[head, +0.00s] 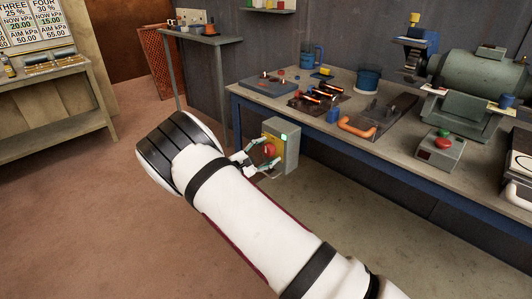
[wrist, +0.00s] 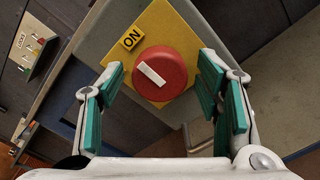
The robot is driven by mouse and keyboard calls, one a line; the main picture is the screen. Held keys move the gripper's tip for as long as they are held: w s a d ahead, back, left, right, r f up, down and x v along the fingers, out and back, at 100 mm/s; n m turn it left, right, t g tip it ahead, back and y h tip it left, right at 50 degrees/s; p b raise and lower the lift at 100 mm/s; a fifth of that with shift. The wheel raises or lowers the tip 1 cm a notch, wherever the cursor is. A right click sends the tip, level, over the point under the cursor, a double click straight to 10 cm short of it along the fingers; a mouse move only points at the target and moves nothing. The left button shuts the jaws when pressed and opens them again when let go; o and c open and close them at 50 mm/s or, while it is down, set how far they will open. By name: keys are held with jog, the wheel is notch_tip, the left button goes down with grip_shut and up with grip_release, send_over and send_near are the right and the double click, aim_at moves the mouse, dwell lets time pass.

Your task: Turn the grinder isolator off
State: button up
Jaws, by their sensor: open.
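The grinder isolator is a grey box (head: 286,158) mounted at the front left of the workbench, with a yellow plate (wrist: 185,35) and a red round knob (head: 270,149). In the wrist view the red knob (wrist: 160,73) carries a white bar that slants toward upper left. An "ON" label (wrist: 131,38) sits at the plate's upper left. A small green light (head: 284,136) shows on the box. My gripper (head: 260,162) is right in front of the knob. In the wrist view my gripper (wrist: 165,98) is open, its teal pads on either side of the knob with gaps.
The workbench (head: 235,92) holds a grinder (head: 467,85), a red-and-green button box (head: 441,147), an orange-handled tool (head: 357,127) and blue containers. A side shelf (head: 205,38) stands behind at left. Open floor (head: 90,200) lies at left.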

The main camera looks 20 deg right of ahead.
jog(key=shift+d, duration=0.15)
jog(key=c, duration=1.2)
jog(key=shift+o, duration=0.2)
jog(key=shift+n, duration=0.3)
jog(key=n, duration=0.3)
jog(key=shift+n, duration=0.3)
jog(key=n, duration=0.4)
jog(key=shift+n, duration=0.3)
jog(key=n, duration=0.4)
jog(key=shift+n, duration=0.3)
jog(key=shift+n+p, duration=0.3)
jog(key=shift+n, duration=1.9)
